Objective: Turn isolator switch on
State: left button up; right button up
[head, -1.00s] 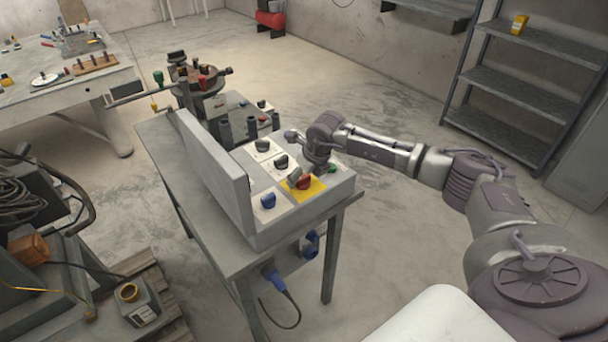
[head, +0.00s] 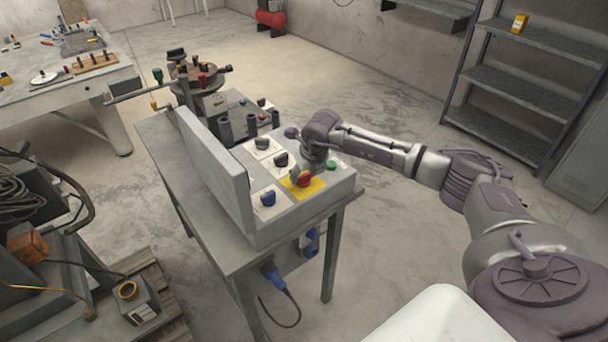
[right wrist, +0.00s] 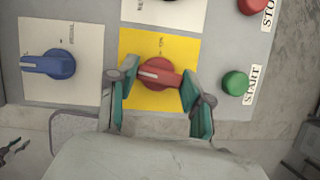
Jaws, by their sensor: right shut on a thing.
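The isolator switch is a red rotary knob (right wrist: 160,73) on a yellow plate (right wrist: 186,44) of the sloped control box. In the right wrist view its handle lies nearly level, with a white mark toward the left end. My right gripper (right wrist: 155,82) is shut on the knob, one finger at each end of the handle. In the head view the red knob (head: 304,181) shows partly beside the right gripper (head: 299,175). My left gripper is not in view.
A blue knob (right wrist: 47,65) sits left of the yellow plate, and a green START button (right wrist: 236,82) is close to the right finger. Black knobs (head: 281,159) are farther back on the box. An upright grey panel (head: 215,172) borders the box on the left.

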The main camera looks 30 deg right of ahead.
jog(key=m+b, duration=0.1)
jog(key=m, duration=0.1)
jog(key=m+h+b, duration=0.1)
jog(key=m, duration=0.1)
jog(key=shift+w+a+f+h+b, duration=0.1)
jog(key=shift+h+b, duration=0.2)
jog(key=m+g+h+b, duration=0.1)
jog(key=m+b, duration=0.1)
jog(key=m, duration=0.3)
jog(key=shift+a+b, duration=0.1)
jog(key=shift+b, duration=0.3)
jog(key=m+g+h+b, duration=0.1)
jog(key=m, duration=0.2)
jog(key=shift+w+m+g+b, duration=0.1)
jog(key=shift+m+g+b, duration=0.2)
jog(key=shift+r+m+g+h+b, duration=0.15)
jog(key=shift+m+g+b, duration=0.15)
jog(key=shift+m, duration=0.6)
jog(key=shift+r+m+g+h+b, duration=0.15)
jog(key=shift+m+g, duration=0.25)
jog(key=shift+m, duration=0.5)
jog(key=shift+f, duration=0.1)
jog(key=o, duration=1.2)
jog(key=shift+c, duration=0.2)
jog(key=v, duration=1.2)
